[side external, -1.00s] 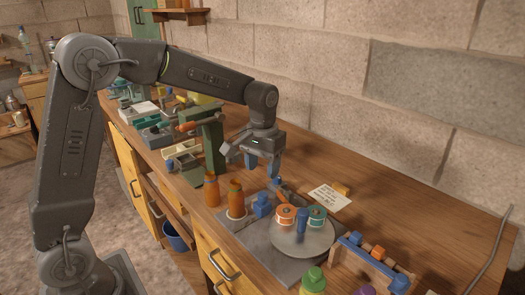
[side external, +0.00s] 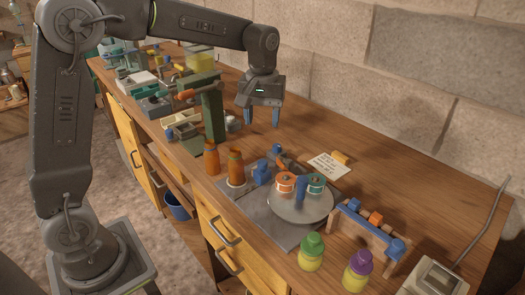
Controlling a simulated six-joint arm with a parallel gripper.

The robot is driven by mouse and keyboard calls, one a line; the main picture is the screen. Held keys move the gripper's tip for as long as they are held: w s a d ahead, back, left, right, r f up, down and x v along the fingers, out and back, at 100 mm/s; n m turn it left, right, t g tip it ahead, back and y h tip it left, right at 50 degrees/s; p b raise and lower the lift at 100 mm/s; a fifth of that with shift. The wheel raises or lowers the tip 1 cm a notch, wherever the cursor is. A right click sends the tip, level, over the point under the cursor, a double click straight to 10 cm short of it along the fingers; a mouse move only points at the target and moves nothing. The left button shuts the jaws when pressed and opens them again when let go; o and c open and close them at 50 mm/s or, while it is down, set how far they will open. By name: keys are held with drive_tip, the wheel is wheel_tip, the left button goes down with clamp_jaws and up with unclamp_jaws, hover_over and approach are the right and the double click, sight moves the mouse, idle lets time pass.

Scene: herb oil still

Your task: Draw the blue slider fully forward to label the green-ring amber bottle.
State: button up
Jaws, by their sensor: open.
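A blue block (side external: 262,173), which looks like the slider, sits just right of the ringed bottle. A smaller blue knob (side external: 277,150) is behind it. My gripper (side external: 262,118) is open and empty, pointing down, above and behind these parts and touching nothing.
A turntable (side external: 300,212) carries an orange spool (side external: 286,182), a teal spool (side external: 315,183) and a blue post. A green stand (side external: 212,112) rises left of my gripper. A wooden rack (side external: 366,232) and capped jars (side external: 312,252) are at the right.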

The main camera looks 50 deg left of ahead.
sight(262, 162)
wheel_tip(262, 162, down, 14)
drive_tip(key=n, duration=1.3)
drive_tip(key=shift+r, duration=0.1)
clamp_jaws()
